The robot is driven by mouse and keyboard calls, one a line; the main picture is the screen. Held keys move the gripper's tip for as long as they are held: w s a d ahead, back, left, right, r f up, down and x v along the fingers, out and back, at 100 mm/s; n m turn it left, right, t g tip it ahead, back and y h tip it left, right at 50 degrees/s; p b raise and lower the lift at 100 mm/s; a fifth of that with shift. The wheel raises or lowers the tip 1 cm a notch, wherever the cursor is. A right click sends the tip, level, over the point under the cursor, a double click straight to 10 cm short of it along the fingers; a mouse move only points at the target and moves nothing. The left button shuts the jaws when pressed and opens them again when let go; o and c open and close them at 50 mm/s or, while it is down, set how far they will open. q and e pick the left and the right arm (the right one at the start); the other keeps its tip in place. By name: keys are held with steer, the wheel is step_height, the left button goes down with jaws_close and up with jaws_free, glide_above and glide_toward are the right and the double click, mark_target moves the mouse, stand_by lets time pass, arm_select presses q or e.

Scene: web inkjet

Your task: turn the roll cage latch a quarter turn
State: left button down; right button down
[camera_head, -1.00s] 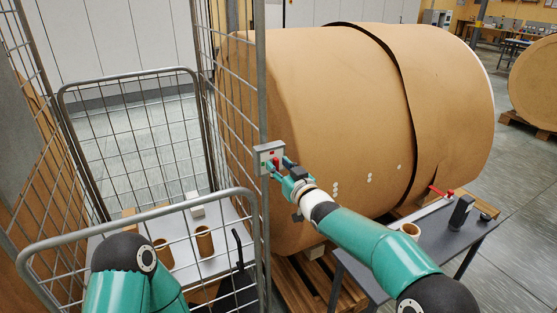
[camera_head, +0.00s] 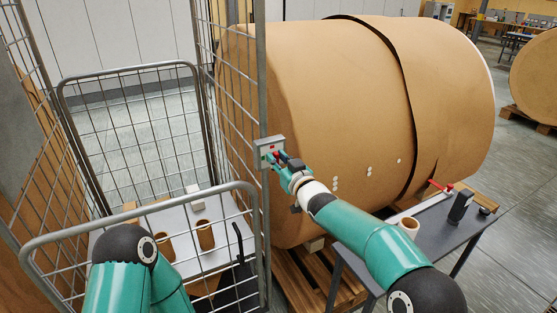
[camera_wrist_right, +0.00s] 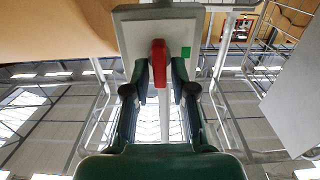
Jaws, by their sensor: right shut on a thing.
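The roll cage latch is a small grey box on the cage's front right post. Its latch box (camera_head: 266,146) has coloured marks, and its red handle (camera_wrist_right: 159,62) shows upright in the right wrist view, beside a green mark on the plate. My right gripper (camera_head: 281,159) reaches in from the right and is shut on the red handle. In the right wrist view its two dark fingers (camera_wrist_right: 161,84) stand on either side of the handle. They hide part of it. My left arm shows at the lower left, with its gripper out of view.
The wire roll cage (camera_head: 140,233) stands at left, with cardboard cores (camera_head: 205,236) on its grey shelf. A huge brown paper roll (camera_head: 330,110) lies on a pallet (camera_head: 300,283) behind my right arm. A dark side table (camera_head: 450,238) at right holds several items.

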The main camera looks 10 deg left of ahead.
steer(key=n+b, duration=0.4)
steer(key=n, duration=0.2)
steer(key=f+n+b, duration=0.1)
steer(key=n+b, duration=0.2)
steer(key=n, duration=0.3)
steer(key=a+n+b, duration=0.1)
steer(key=n+b, duration=0.3)
steer(key=n, duration=0.1)
steer(key=shift+s+f+n+b, duration=0.35)
steer(key=shift+n, duration=0.05)
steer(key=shift+f, duration=0.1)
stand_by(0.4)
steer(key=c, duration=1.2)
jaws_free()
steer(key=shift+r, duration=0.2)
steer(key=shift+r, duration=0.1)
steer(key=shift+s+d, duration=0.1)
steer(key=shift+v, duration=5.85)
